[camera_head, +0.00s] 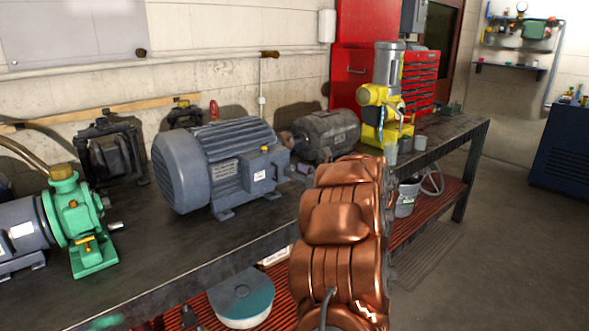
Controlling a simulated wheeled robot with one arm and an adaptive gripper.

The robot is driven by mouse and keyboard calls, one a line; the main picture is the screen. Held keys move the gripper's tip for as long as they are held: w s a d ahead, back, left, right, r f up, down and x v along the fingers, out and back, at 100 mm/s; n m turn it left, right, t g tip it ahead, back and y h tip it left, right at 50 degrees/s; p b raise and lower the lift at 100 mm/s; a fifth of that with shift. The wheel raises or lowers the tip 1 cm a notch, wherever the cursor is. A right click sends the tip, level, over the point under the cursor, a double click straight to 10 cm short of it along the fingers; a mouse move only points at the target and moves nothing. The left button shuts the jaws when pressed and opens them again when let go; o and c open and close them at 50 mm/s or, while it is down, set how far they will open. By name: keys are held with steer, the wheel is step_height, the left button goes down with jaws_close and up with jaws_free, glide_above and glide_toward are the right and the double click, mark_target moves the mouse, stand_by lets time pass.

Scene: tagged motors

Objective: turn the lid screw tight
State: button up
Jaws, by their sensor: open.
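A large grey-blue finned motor (205,165) stands on the dark workbench in the middle of the view. A small terminal box (262,174) with a white label sits on its right side, with a small yellow piece (265,149) at its top. The lid screw is too small to make out. My copper-coloured arm rises in front of the bench, to the right of this motor. My gripper does not show. The arm hides part of the bench and whatever lies behind it.
A green pump (72,222) joined to a grey motor (22,232) stands at the left. A dark grey motor (327,134) and a yellow machine (384,100) stand farther back. The bench top (150,245) is bare in front. A bucket (405,202) is on the lower shelf.

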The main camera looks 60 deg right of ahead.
steer(key=shift+w+d, duration=0.15)
steer(key=shift+w, duration=0.45)
jaws_close()
